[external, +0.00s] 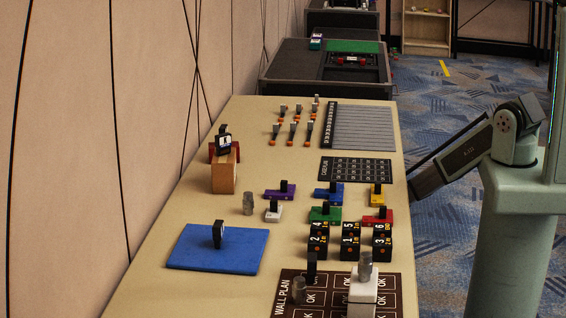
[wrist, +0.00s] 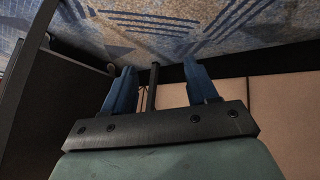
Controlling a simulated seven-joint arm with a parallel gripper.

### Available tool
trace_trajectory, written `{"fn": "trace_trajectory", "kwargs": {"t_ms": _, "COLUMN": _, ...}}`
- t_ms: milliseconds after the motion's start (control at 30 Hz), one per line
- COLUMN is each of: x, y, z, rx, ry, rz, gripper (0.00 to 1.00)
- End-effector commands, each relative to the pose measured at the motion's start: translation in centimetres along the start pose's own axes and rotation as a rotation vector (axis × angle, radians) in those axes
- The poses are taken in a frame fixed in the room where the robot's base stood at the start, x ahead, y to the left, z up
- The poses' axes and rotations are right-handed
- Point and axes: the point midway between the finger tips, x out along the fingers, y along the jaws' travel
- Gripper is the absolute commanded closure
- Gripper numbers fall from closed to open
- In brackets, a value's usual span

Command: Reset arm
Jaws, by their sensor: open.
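In the wrist view my gripper (wrist: 162,90) shows two blue fingers standing apart on a dark bar. The gap between them holds nothing gripped; a thin dark post shows through it, and I cannot tell how far off it is. Blue patterned carpet fills the top of that view. In the external view my arm is at the right, beside the table's right edge, with a dark link angled down to the left. The fingers cannot be made out there.
The long beige table (external: 150,285) carries a blue pad (external: 215,247), a wooden block (external: 223,176), black number cubes (external: 350,240), coloured pieces with black handles (external: 328,193), a grey ruled board (external: 362,127) and a wall plan board (external: 288,312). Carpet (external: 435,225) is open between table and arm.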

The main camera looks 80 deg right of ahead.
Motion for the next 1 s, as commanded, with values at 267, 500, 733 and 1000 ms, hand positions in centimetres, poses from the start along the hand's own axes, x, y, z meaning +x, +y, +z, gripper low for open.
{"fn": "trace_trajectory", "kwargs": {"t_ms": 267, "x": -6.0, "y": -11.7, "z": 5.7, "rx": -0.081, "ry": -0.235, "rz": -0.154, "gripper": 0.42}}
{"fn": "trace_trajectory", "kwargs": {"t_ms": 500, "x": -11.8, "y": -18.3, "z": 10.8, "rx": -0.152, "ry": -0.432, "rz": -0.235, "gripper": 0.42}}
{"fn": "trace_trajectory", "kwargs": {"t_ms": 733, "x": -18.4, "y": -22.6, "z": 16.1, "rx": -0.235, "ry": -0.625, "rz": -0.280, "gripper": 0.42}}
{"fn": "trace_trajectory", "kwargs": {"t_ms": 1000, "x": -27.8, "y": -25.1, "z": 22.5, "rx": -0.360, "ry": -0.875, "rz": -0.287, "gripper": 0.42}}
